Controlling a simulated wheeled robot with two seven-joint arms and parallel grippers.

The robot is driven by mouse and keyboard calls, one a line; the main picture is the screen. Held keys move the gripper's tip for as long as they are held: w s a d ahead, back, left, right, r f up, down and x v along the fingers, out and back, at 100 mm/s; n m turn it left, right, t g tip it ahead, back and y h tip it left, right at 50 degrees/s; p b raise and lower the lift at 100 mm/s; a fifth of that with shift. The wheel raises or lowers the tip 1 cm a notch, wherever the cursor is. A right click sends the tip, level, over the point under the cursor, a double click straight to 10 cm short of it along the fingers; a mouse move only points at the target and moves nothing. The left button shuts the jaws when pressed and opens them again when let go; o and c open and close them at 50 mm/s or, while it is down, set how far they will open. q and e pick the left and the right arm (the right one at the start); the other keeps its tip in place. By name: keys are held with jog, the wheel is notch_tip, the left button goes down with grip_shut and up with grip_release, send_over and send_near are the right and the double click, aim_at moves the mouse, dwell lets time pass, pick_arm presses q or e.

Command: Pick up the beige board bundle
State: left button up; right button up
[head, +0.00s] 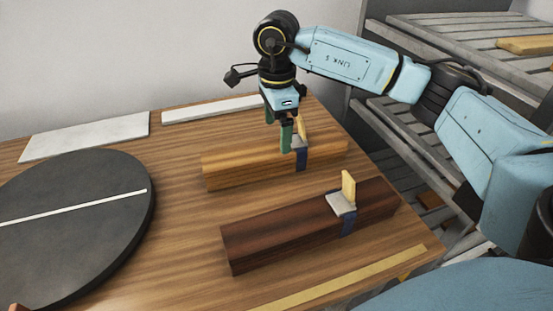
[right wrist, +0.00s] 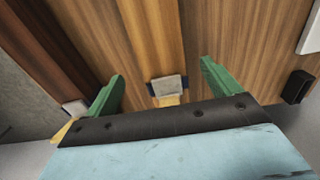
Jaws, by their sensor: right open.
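The beige board bundle (head: 232,170), a long light-brown block, lies flat on the wooden table behind a dark brown bundle (head: 270,240). It has a dark blue band (head: 302,160) with a grey pad and a yellow upright tab, partly hidden by my gripper. My right gripper (head: 279,135) points down at the beige bundle close to this band, its green fingers open. In the right wrist view, the beige bundle (right wrist: 150,40) runs between the two spread fingers (right wrist: 162,68), with the grey pad (right wrist: 168,86) between them. Contact cannot be told. My left gripper is not in view.
The dark bundle, with its own band and yellow tab (head: 348,187), lies parallel in front. A black round disc (head: 70,240) with a white line fills the left. Pale flat plates (head: 90,135) lie at the back. A grey slatted rack (head: 430,45) stands beyond the right edge.

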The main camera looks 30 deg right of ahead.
aim_at(276, 147)
jog(key=shift+w+f+b, duration=0.15)
jog(key=shift+f+b, duration=0.6)
jog(key=shift+f, duration=2.1)
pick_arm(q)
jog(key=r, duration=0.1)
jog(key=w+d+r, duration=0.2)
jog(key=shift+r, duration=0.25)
pick_arm(e)
jog(key=shift+c, duration=0.4)
jog(key=c, duration=1.7)
jog(key=shift+r, duration=0.2)
jog(key=shift+c, duration=0.2)
